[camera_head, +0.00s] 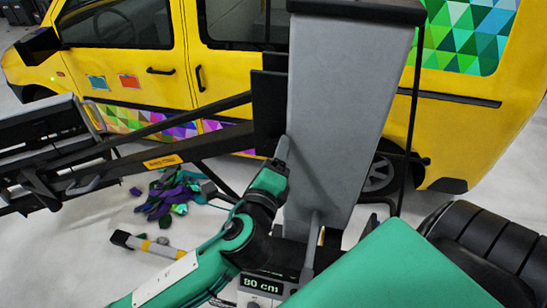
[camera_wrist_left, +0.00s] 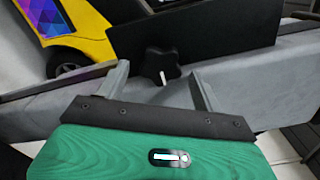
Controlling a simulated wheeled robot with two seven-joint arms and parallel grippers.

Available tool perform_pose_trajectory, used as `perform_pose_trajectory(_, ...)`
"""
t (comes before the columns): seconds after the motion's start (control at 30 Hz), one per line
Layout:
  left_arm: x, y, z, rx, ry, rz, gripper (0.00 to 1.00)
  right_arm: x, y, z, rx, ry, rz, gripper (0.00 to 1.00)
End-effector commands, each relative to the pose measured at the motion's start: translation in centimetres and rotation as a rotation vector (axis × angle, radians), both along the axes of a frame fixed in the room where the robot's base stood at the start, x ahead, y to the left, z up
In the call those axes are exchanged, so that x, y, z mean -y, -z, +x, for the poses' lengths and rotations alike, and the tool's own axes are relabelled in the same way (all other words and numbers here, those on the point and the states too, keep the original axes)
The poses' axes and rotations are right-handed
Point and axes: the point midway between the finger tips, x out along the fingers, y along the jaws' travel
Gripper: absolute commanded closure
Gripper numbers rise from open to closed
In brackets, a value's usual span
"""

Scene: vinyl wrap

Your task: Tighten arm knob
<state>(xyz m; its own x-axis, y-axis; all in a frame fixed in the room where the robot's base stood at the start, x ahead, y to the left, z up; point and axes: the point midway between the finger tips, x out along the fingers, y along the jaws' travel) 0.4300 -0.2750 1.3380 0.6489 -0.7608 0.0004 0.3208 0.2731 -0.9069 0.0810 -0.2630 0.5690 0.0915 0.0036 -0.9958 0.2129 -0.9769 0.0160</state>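The arm knob (camera_wrist_left: 162,66) is a black star-shaped knob with a white mark, on a dark plate, in the left wrist view. My left gripper (camera_wrist_left: 159,78) is open, its two grey fingers spread wide. The knob shows between and just beyond the fingertips, with a visible gap on both sides. In the head view my left gripper (camera_head: 281,150) is beside the grey column (camera_head: 338,110), close to the black bracket; the knob is hidden there. My right gripper is not in view.
A black folding arm (camera_head: 130,165) reaches left from the column. A yellow van (camera_head: 235,85) stands behind. Purple, green and grey scraps (camera_head: 172,193) and a yellow-and-black tool (camera_head: 145,245) lie on the pale floor at left. An "80 cm" display (camera_head: 262,285) shows low down.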

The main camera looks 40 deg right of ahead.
Motion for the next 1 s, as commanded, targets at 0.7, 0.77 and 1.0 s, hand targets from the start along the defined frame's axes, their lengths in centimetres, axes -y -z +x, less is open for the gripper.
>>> perform_pose_trajectory(0.7,-5.0,0.6,-4.3,-0.002,0.001,-0.002,0.32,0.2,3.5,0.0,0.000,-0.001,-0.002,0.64)
perform_pose_trajectory(0.77,-6.0,0.5,-5.1,-0.002,0.003,-0.003,0.32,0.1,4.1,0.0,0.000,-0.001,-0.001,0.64)
perform_pose_trajectory(1.0,-9.1,0.3,-7.8,-0.001,0.001,-0.002,0.32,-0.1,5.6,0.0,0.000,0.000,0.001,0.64)
